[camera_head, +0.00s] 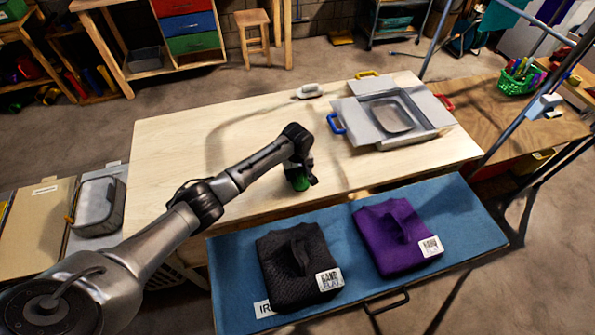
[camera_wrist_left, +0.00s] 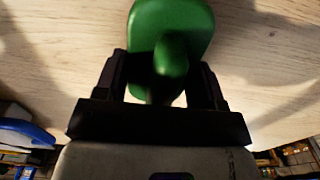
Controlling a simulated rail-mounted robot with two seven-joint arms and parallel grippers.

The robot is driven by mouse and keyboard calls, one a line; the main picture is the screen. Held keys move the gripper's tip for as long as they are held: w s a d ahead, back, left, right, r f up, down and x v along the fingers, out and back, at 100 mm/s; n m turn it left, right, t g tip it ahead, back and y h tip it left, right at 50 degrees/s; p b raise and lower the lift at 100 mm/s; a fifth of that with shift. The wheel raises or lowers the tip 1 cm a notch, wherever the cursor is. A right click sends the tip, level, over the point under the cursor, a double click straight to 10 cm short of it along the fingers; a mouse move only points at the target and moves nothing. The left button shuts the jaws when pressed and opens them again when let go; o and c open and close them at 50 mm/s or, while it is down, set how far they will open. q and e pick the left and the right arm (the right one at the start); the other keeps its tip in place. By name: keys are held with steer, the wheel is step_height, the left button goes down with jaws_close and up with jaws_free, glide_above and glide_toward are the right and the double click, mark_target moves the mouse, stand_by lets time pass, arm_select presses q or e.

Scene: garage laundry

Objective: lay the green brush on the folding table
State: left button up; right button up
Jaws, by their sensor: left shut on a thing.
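The green brush (camera_head: 299,182) is at my left gripper, over the front part of the pale wooden folding table (camera_head: 200,150). In the left wrist view the green brush (camera_wrist_left: 172,25) shows from close up, with its rounded knob between the two dark fingers. My left gripper (camera_head: 301,178) is shut on the brush; it also shows in the left wrist view (camera_wrist_left: 165,85). The table's wood grain lies behind the brush. Whether the brush touches the tabletop I cannot tell. My right gripper is not in view.
A grey open box (camera_head: 427,103) with coloured handles stands at the table's right. A small white-and-grey brush-like item (camera_head: 308,91) lies at the back edge. In front, a blue board (camera_head: 480,215) holds a black folded garment (camera_head: 280,275) and a purple one (camera_head: 390,225). The table's left half is clear.

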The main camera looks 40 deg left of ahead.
arm_select(q)
steer(key=o, duration=0.9)
steer(key=shift+f, duration=0.15)
steer(key=shift+c, duration=0.2)
step_height(320, 180, up, 11)
steer(key=shift+r+p, duration=0.1)
steer(key=shift+p, duration=0.9)
steer(key=shift+r, duration=0.6)
